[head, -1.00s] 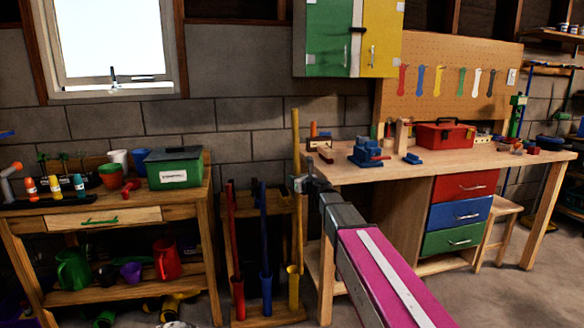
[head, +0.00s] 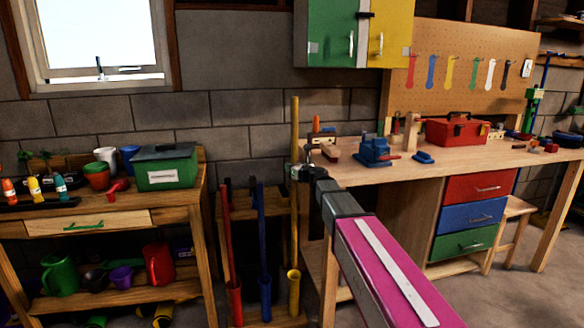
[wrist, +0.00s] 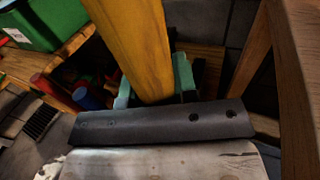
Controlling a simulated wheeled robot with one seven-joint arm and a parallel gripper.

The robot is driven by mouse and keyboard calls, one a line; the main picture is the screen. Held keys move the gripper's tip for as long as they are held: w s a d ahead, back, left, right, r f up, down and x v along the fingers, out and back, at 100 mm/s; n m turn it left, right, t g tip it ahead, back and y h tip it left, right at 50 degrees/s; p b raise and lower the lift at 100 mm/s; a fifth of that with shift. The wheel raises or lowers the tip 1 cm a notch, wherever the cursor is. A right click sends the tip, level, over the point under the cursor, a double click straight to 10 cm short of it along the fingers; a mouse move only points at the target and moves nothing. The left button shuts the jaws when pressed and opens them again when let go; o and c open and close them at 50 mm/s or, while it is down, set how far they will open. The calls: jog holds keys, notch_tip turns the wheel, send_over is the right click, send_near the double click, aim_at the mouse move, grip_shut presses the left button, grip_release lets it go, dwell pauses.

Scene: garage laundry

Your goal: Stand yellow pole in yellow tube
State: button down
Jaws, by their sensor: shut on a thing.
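The yellow pole (head: 295,130) stands upright in my gripper (head: 297,173). My gripper is shut on it around its middle. In the wrist view, the pole (wrist: 135,45) runs between the two greenish fingers (wrist: 155,88). The yellow tube (head: 293,294) stands on the low wooden rack, directly below the pole in the head view. The pole's lower end meets the tube's mouth in the picture; I cannot tell whether it is inside, above or behind the rim.
A red tube (head: 234,302) and a blue tube (head: 266,295) hold poles on the rack (head: 275,322) to the left. The workbench (head: 345,172) stands close on the right. A shelf unit (head: 110,218) stands left. The block wall is behind.

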dwell(0.4)
notch_tip(320, 180, down, 22)
dwell(2.6)
jog(key=shift+f, duration=0.1)
dwell(0.3)
notch_tip(320, 180, down, 11)
jog(key=c, duration=0.8)
grip_release()
dwell(1.2)
jog(key=shift+s+d, duration=0.1)
jog(key=v, duration=1)
jog(key=shift+s+d, duration=0.15)
jog(key=shift+s, duration=0.1)
